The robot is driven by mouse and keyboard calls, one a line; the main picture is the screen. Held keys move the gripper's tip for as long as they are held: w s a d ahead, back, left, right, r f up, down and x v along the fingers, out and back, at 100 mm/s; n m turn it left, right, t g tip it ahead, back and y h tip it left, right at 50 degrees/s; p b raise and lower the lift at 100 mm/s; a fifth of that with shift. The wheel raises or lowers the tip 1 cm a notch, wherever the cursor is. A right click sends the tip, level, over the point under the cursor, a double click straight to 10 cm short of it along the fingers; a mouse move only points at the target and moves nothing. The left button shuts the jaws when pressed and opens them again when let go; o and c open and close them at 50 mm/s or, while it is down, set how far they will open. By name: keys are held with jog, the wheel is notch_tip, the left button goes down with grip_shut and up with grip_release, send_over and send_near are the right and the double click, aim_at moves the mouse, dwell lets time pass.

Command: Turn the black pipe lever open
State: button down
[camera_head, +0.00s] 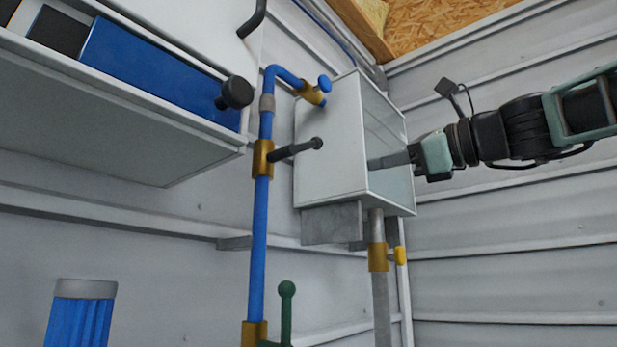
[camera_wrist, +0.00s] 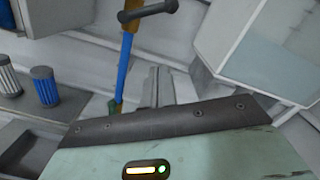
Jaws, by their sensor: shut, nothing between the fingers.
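The black pipe lever (camera_head: 297,148) sticks out sideways from a brass valve (camera_head: 263,158) on the upright blue pipe (camera_head: 259,235). It has a round knob at its free end. The lever also shows at the top of the wrist view (camera_wrist: 150,11), beyond my fingers and slightly left. My gripper (camera_head: 372,163) is shut and empty. In the head view it comes in from the right, its fingers overlapping the white box's glassy side. It is apart from the lever, to the right of its knob. The fingers (camera_wrist: 157,78) also show in the wrist view.
A white box (camera_head: 330,150) hangs beside the pipe, close to the lever. A green lever (camera_head: 286,312) stands lower on the pipe. A white cabinet with a blue panel (camera_head: 150,72) is at upper left. A blue ribbed cylinder (camera_head: 80,315) stands at lower left.

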aim_at(296, 150)
jog(key=w+a+r+p, duration=0.3)
jog(key=w+a+p, duration=0.1)
jog(key=a, duration=0.5)
jog(key=shift+w+a+r+p, duration=0.4)
jog(key=shift+p, duration=0.25)
